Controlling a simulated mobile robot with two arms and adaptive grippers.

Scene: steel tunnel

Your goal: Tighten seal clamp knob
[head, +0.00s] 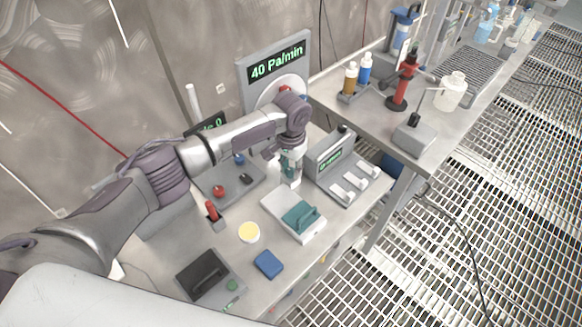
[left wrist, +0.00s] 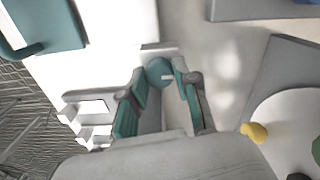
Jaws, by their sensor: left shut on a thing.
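The seal clamp knob (left wrist: 160,72) is a small round teal knob with a pale mark, seen in the left wrist view between my fingertips. My left gripper (left wrist: 162,82) has teal finger pads closed on both sides of it. In the head view the left gripper (head: 290,165) points down behind a white unit (head: 282,203) with a teal handle (head: 300,216). The knob is mostly hidden there by the fingers. A display (head: 278,62) at the back wall reads "40 Pa/min". My right gripper is not in view.
A grey box with white levers (head: 350,185) stands close to the right of the gripper. A panel with a red button (head: 218,191) lies to the left. A yellow disc (head: 249,232) and blue block (head: 268,264) lie in front. A bottle bench (head: 440,135) stands at right.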

